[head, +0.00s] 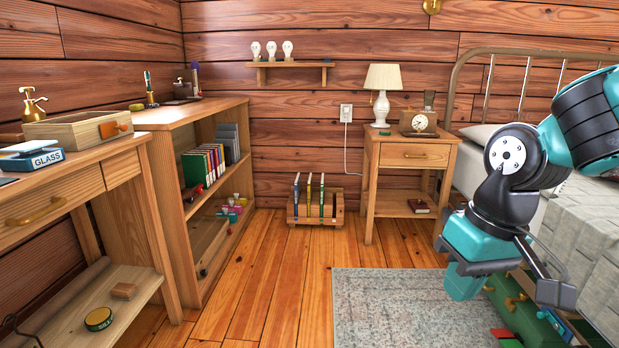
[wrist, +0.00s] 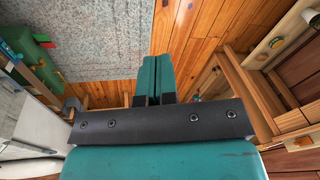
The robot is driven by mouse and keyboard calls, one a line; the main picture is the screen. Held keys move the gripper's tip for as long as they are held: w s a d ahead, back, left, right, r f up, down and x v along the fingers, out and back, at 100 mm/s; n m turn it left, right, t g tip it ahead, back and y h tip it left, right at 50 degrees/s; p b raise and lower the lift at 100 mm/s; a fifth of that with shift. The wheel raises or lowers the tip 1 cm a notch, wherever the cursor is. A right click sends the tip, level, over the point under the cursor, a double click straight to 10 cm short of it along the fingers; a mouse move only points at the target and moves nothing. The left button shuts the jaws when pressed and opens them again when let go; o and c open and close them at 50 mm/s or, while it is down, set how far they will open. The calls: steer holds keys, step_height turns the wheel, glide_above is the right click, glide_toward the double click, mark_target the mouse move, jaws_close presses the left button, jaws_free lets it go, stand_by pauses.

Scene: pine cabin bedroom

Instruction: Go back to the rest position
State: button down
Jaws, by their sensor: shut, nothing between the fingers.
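My gripper (head: 463,286) hangs at the right of the head view, in front of the bed and above the grey rug, pointing down. Its teal fingers are together and empty, as the wrist view (wrist: 153,75) also shows. My arm comes in from the right edge and covers part of the bed (head: 590,225).
The nightstand (head: 410,155) with a lamp (head: 382,95) and clock stands behind, left of my arm. A green box (head: 530,318) with several things in it is low beside the bed. The rug (head: 390,310) is mostly clear. The desk (head: 90,180) and shelf (head: 185,120) line the left wall.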

steer(key=s+a+r+n+y, duration=0.2)
steer(key=s+a+n, duration=0.25)
steer(key=s, duration=0.75)
step_height(320, 180, up, 38)
steer(key=a+p, duration=0.1)
steer(key=p, duration=3.7)
steer(key=shift+s+g+p, duration=0.25)
steer(key=shift+g+p, duration=0.15)
steer(key=shift+a, duration=0.1)
